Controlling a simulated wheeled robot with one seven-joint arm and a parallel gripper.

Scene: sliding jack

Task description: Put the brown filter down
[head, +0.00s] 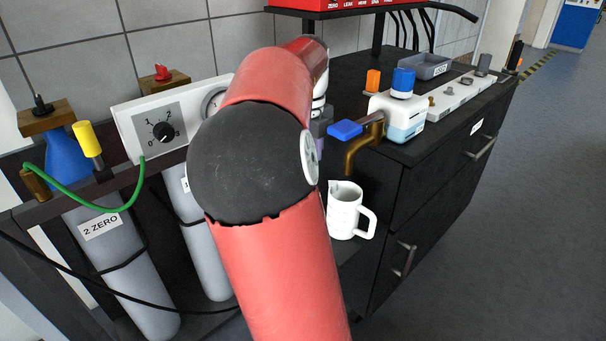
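My red arm with its dark elbow fills the middle of the head view and blocks much of the scene behind it. Just past it, a narrow strip of my wrist end shows beside the dark bench top (345,85). My gripper's fingers are hidden behind the arm, so I cannot see whether they are open or shut, or whether they hold anything. I cannot make out a brown filter anywhere in view. A small orange piece (373,81) stands on the bench, but I cannot tell what it is.
A grey tray (431,67) lies behind. Gas cylinders (115,265) and a dial box (150,130) stand left. The right floor is clear.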

